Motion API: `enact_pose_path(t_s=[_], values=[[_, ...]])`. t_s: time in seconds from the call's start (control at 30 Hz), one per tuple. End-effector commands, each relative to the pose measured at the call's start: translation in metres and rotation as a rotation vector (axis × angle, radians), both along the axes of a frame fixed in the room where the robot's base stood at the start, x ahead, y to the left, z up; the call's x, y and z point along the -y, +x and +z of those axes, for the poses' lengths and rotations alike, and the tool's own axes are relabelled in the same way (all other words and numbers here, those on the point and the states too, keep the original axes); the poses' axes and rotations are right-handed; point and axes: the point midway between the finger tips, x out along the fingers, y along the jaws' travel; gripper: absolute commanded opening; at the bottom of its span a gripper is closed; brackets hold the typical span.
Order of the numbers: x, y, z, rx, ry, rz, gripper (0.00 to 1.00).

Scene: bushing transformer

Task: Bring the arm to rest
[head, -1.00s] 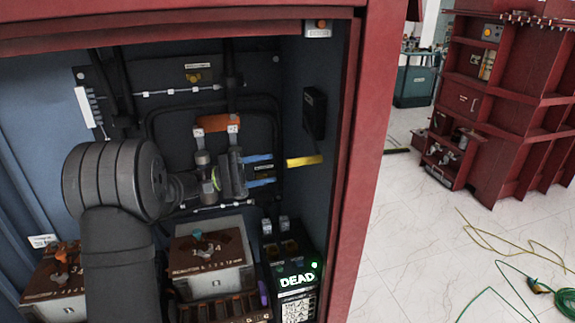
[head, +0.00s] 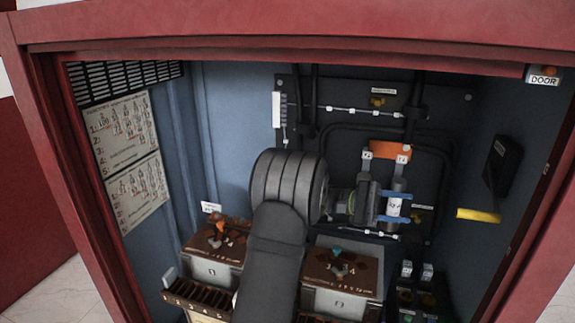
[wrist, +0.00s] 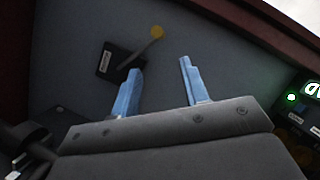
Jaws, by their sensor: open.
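My gripper (head: 400,207) is in the middle of the open cabinet, its two blue fingers pointing right and apart. A white labelled cylinder (head: 395,204) shows between the fingers in the head view, but the wrist view shows the gap between the fingertips (wrist: 162,82) empty. The cylinder therefore appears to stand behind the gripper. My thick dark arm rises from the bottom of the head view and hides part of the back panel and shelf. In the wrist view the fingers point toward the grey cabinet wall.
A black switch box (head: 503,165) with a yellow-ended lever (head: 479,215) is on the right wall, clear of the fingers; its box (wrist: 117,61) shows in the wrist view. Brown-topped boxes (head: 341,268) stand below. An orange bar (head: 390,150) is above. The red cabinet frame (head: 300,50) surrounds the opening.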

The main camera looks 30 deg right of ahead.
Motion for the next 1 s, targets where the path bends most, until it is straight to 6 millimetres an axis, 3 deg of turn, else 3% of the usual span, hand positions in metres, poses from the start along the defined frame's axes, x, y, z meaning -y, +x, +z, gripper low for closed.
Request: enact_pose_path(t_s=[0.7,1.0], values=[[0.059,-0.117,0.033,0.001,-0.003,-0.004,0.41],[0.072,-0.142,0.040,0.000,-0.003,-0.001,0.41]])
